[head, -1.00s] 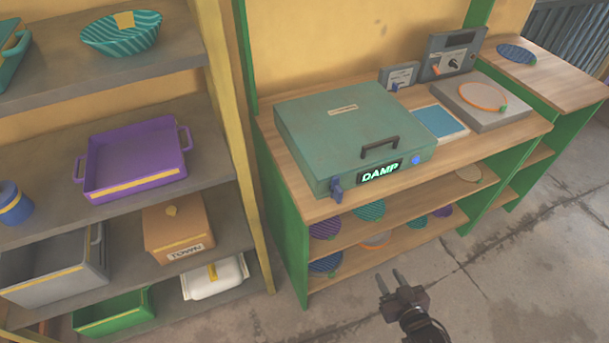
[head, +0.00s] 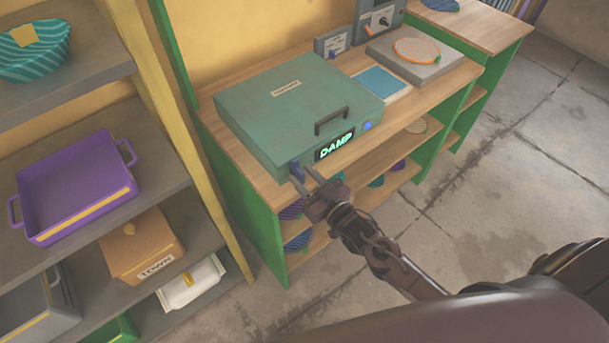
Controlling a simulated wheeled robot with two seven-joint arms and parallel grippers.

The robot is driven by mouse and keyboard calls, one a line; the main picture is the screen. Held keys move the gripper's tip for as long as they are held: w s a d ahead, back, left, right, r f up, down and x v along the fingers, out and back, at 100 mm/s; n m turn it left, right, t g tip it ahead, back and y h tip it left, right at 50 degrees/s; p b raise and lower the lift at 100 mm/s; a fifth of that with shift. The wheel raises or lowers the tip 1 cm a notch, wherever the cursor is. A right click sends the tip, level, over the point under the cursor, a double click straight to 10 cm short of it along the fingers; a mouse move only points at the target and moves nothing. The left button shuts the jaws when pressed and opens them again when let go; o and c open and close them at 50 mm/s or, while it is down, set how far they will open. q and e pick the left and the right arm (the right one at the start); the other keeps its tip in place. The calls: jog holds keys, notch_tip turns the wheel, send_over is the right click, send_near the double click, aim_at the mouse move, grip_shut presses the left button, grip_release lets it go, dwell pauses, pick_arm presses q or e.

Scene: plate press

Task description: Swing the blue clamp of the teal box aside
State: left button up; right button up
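The teal box (head: 285,105) sits shut on the wooden bench, with a dark handle (head: 331,121) and a lit "DAMP" sign on its front. The blue clamp (head: 297,170) hangs at the front left corner of the box. My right gripper (head: 301,174) is open in front of that corner. Its two fingers point at the clamp, one on each side of it as seen here. I cannot tell whether they touch it. My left gripper is not in view.
A blue button (head: 367,125) sits right of the sign. A blue pad (head: 382,84) and a grey plate stand (head: 430,62) are on the bench to the right. Patterned discs lie on the shelf below. A grey rack (head: 165,195) with trays stands at left.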

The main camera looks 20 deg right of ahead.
grip_shut()
dwell(0.3)
jog(key=n, duration=0.4)
jog(key=shift+a+n, duration=0.2)
jog(key=shift+n, duration=0.1)
jog(key=n, duration=0.4)
jog(key=shift+a+f+n, duration=0.2)
jog(key=shift+n, duration=0.1)
jog(key=n, duration=0.5)
jog(key=shift+s+a+f, duration=0.15)
jog(key=shift+f, duration=0.1)
jog(key=shift+f+n, duration=0.2)
jog(key=shift+n, duration=1.7)
